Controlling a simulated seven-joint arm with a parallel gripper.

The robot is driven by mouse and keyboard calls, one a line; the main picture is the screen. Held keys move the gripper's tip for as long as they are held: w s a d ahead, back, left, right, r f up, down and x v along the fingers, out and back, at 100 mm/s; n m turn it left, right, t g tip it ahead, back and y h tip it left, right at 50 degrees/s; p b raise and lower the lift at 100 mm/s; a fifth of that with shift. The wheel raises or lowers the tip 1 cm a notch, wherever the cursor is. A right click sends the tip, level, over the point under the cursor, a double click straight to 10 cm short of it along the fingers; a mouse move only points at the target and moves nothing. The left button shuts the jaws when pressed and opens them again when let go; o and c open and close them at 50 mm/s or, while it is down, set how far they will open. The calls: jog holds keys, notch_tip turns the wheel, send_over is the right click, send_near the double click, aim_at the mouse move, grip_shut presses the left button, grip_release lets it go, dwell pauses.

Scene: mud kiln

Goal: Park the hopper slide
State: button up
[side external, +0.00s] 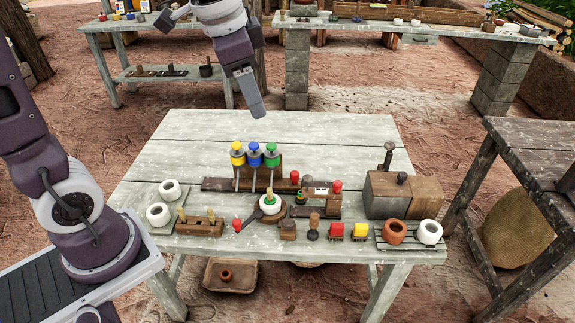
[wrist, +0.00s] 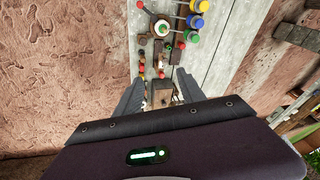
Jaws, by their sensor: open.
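Three hoppers with yellow (side external: 237,150), blue (side external: 254,152) and green (side external: 271,153) tops stand in a row on a dark wooden rack with a long rail (side external: 217,184) at the table's middle. Red knobs (side external: 295,176) (side external: 337,186) show on the rail's right part; I cannot tell which part is the slide. A round white piece with a green knob (side external: 268,202) sits in front. My gripper (side external: 255,108) is high above the table's back edge, apart from everything. In the wrist view my gripper (wrist: 158,76) is open and empty, and the hoppers (wrist: 193,36) show near the top.
A wooden block box (side external: 385,196) with an upright handle stands right of the rail. White cups (side external: 158,214), a peg block (side external: 199,226), red and yellow blocks (side external: 360,231) and a clay pot (side external: 394,231) line the front. The table's back half (side external: 330,135) is clear.

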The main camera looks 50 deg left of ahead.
jog(key=w+a+f+m+g, duration=0.2)
jog(key=w+a+f+m, duration=0.2)
jog(key=w+f, duration=0.6)
jog(key=m+g, duration=0.2)
jog(key=m, duration=0.3)
send_over(295, 173)
notch_tip(295, 173, down, 16)
jog(key=shift+f, duration=0.25)
notch_tip(295, 173, down, 8)
jog(key=shift+r, duration=0.1)
grip_shut()
